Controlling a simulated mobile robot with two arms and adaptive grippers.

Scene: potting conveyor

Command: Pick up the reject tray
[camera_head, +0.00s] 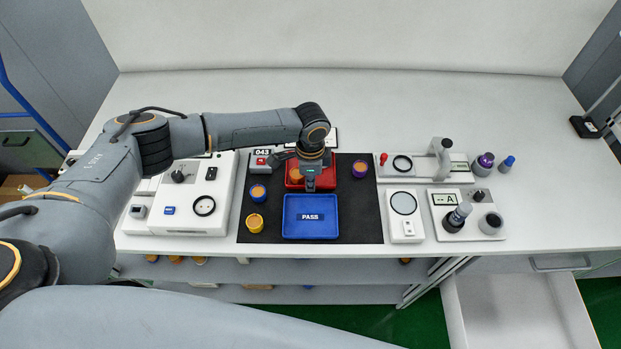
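The red tray (325,180), which I take to be the reject tray, lies on the dark mat just behind the blue tray marked PASS (310,228). My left gripper (310,186) points down over the middle of the red tray and hides much of it, including any label. An orange-topped item (295,175) shows in the tray, left of the gripper. I cannot tell whether the fingers are open or shut, or whether they touch the tray. My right gripper is out of view.
Blue-and-yellow pots (256,222) stand left of the trays on the mat (365,225), and a purple-and-orange pot (360,168) on the right. White devices (200,205) flank the mat. A drawer (520,310) hangs open at lower right. The table's back is mostly clear.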

